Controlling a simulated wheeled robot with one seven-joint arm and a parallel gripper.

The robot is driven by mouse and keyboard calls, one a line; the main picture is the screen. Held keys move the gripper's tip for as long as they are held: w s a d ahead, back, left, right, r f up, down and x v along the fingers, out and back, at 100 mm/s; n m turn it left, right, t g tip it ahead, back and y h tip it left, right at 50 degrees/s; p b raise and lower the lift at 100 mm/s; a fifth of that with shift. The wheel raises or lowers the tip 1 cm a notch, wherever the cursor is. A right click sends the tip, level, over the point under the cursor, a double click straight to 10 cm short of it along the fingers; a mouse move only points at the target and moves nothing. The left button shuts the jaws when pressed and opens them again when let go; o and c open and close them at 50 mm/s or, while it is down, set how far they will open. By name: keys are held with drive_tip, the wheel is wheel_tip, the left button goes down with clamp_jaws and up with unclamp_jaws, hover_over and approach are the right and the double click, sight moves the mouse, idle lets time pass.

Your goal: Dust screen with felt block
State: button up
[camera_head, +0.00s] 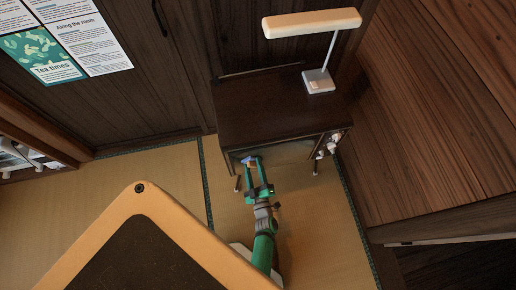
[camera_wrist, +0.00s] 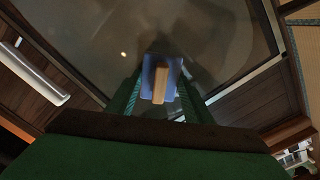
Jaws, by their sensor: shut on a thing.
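The felt block (camera_wrist: 147,72) is blue with a pale wooden grip (camera_wrist: 160,84). My gripper (camera_wrist: 158,98) is shut on it, a green finger on each side. In the head view the block (camera_head: 249,160) is a small blue patch at the tips of my gripper (camera_head: 257,178), by the front edge of a dark desk. A wide grey-brown glossy panel, which looks like the screen (camera_wrist: 105,35), fills the upper wrist view beyond the block. I cannot tell whether the block touches it. I cannot clearly make out the screen in the head view.
The dark wooden desk (camera_head: 262,108) carries a white lamp (camera_head: 318,80). White knob-like items (camera_head: 335,140) sit at its right side. A wooden cabinet (camera_head: 430,120) stands on the right. Posters (camera_head: 75,40) hang on the back left wall. Tatami (camera_head: 155,180) is clear left of the desk.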

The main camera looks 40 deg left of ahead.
drive_tip(key=shift+s+a, duration=0.15)
drive_tip(key=shift+s, duration=0.05)
drive_tip(key=shift+v, duration=3)
drive_tip(key=v, duration=0.3)
drive_tip(key=shift+w, duration=0.1)
